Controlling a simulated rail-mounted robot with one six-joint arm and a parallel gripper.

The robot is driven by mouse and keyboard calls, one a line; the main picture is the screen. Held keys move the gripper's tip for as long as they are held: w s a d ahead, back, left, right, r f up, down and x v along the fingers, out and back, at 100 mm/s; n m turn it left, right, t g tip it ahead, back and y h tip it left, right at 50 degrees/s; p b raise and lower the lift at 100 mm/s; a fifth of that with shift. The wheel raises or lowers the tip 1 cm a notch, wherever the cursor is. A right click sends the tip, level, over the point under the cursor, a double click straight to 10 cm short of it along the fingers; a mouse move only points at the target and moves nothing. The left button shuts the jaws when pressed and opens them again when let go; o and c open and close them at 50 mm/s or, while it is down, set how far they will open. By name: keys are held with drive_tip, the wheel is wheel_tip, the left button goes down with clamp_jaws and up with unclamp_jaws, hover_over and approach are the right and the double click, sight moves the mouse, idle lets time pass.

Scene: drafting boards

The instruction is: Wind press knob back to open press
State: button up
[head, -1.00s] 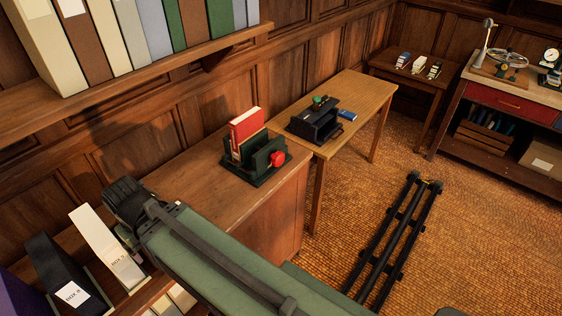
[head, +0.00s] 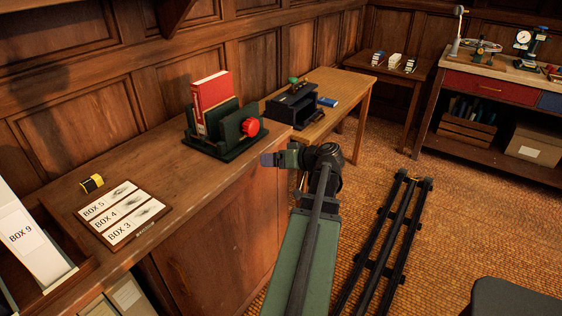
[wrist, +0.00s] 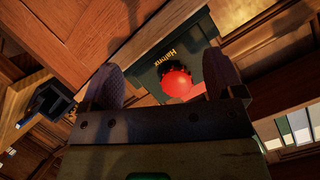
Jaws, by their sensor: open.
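The dark green press (head: 224,150) stands on the wooden cabinet top, with a red book (head: 211,98) upright in it. Its round red knob (head: 250,127) is on the side facing my arm. My gripper (head: 268,159) is just off the cabinet's edge, below and to the right of the press. In the wrist view my gripper (wrist: 163,65) is open and empty, its two fingers on either side of the red knob (wrist: 177,82). The knob looks farther off than the fingertips and is not held. Lettering shows on the press (wrist: 145,67) beside it.
Box labels (head: 120,210) and a yellow-black roll (head: 91,183) lie on the left of the cabinet top (head: 165,170). A small table (head: 350,95) with a black holder (head: 291,107) stands behind. A floor rail (head: 385,235) lies right. Bare cabinet top surrounds the press.

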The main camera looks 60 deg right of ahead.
sight(256, 129)
drive_tip(key=d+r+n+t+h, duration=0.2)
drive_tip(key=d+r+n+t, duration=0.2)
drive_tip(key=r+n, duration=0.15)
drive_tip(key=w, duration=0.7)
drive_tip(key=w+p, duration=0.1)
drive_tip(key=w, duration=0.3)
drive_tip(key=shift+w+d+r, duration=0.15)
drive_tip(key=shift+w+r, duration=0.1)
drive_tip(key=shift+w, duration=0.05)
